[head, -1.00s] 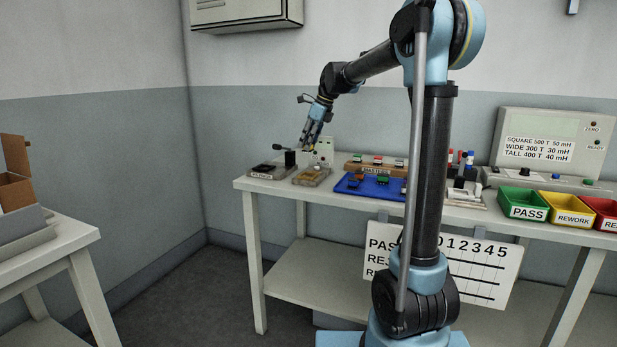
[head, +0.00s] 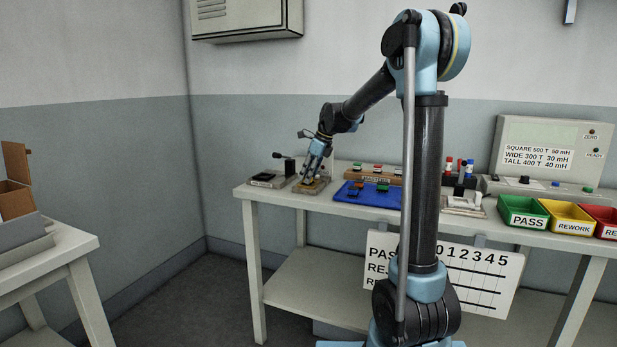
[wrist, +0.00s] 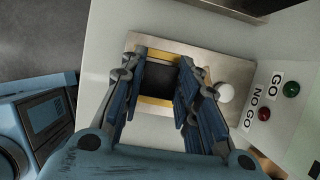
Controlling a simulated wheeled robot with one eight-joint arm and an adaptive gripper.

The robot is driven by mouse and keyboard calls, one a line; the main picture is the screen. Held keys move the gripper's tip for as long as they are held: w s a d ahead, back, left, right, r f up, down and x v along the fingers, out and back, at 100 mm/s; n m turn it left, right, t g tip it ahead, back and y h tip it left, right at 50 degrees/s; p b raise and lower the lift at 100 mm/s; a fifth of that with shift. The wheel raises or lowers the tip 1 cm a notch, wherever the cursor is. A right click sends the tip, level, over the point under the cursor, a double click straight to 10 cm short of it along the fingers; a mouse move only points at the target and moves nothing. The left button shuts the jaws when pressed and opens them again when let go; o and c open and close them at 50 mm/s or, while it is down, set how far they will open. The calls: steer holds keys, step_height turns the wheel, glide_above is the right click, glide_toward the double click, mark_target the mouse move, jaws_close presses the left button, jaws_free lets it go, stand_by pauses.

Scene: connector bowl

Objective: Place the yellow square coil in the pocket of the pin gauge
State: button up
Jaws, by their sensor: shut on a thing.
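My gripper (wrist: 162,76) is shut on the yellow square coil (wrist: 157,101), with a finger on its left and right sides. The coil shows a dark square middle with yellow edges above and below it. Coil and fingers are over the left part of the pin gauge (wrist: 234,72), a tan-grey plate with a white knob. The pocket is hidden beneath them, and I cannot tell whether the coil touches the plate. In the head view my gripper (head: 314,176) points down onto the gauge (head: 300,188) at the table's left end.
A GO / NO GO box (wrist: 276,100) with green and red lights stands right of the gauge. A dark fixture with a lever (head: 268,180) is to its left in the head view. A blue tray (head: 368,196) with parts lies to its right, a wooden rack (head: 350,172) behind.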

steer(key=o, duration=1.1)
steer(key=shift+o, duration=0.2)
steer(key=v, duration=1.2)
steer(key=s+d+f+n+h, duration=0.1)
steer(key=s+d+f+n, duration=0.5)
steer(key=s+f, duration=0.3)
steer(key=s+d+f+n+h, duration=0.1)
steer(key=s+d+f+n, duration=0.6)
steer(key=s, duration=1)
steer(key=s+d+f+n+h, duration=0.2)
steer(key=s+d+f+n, duration=0.5)
steer(key=s, duration=0.6)
step_height(320, 180, down, 4)
steer(key=shift+r+n+t, duration=0.15)
steer(key=shift+n+t, duration=0.15)
steer(key=shift+n, duration=0.8)
